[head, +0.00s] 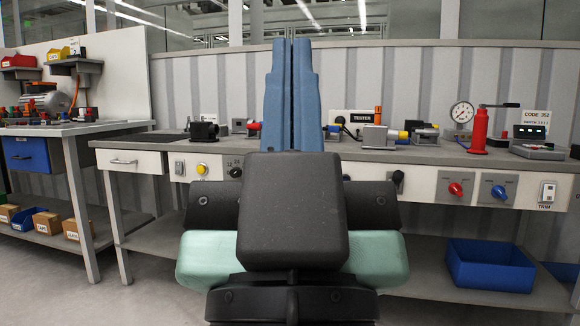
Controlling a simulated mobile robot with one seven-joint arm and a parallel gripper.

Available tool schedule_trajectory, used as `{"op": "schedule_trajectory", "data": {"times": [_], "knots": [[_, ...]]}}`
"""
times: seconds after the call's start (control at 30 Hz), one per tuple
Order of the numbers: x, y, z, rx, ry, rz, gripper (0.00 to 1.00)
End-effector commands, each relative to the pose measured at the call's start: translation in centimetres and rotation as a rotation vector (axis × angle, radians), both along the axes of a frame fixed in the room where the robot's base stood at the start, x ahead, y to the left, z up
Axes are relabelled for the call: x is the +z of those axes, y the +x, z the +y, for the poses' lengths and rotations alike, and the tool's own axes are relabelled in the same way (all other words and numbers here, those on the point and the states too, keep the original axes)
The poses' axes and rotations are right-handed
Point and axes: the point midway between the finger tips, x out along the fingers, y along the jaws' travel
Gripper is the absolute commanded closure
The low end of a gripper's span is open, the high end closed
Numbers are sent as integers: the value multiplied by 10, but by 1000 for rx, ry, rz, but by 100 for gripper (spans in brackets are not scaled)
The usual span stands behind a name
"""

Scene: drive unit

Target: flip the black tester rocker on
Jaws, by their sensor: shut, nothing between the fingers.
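My gripper (291,45) stands upright in the middle of the head view, its two long blue fingers side by side and shut, with nothing between them. Behind it is the long grey bench (455,153). I cannot pick out a black rocker for certain; my arm hides the middle of the bench's front panel. A small black control (397,178) shows on that panel right of my arm, too small to tell its kind.
The front panel also carries a yellow button (201,169), a red knob (455,189), a blue knob (499,192) and a white TRIM switch (548,192). A red pump-like tool (479,132) stands on the bench. A blue bin (490,268) is on the lower shelf.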

Motion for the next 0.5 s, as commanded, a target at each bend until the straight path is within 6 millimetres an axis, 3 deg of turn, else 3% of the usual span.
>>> {"op": "schedule_trajectory", "data": {"times": [0.03, 0.2, 0.33, 0.5], "knots": [[37, 0, 0, 0, 0, -1, 100], [95, 0, 0, 0, 0, -1, 100], [128, 0, 0, 0, 0, -1, 100], [142, 0, 0, 0, 0, 0, 100]]}}
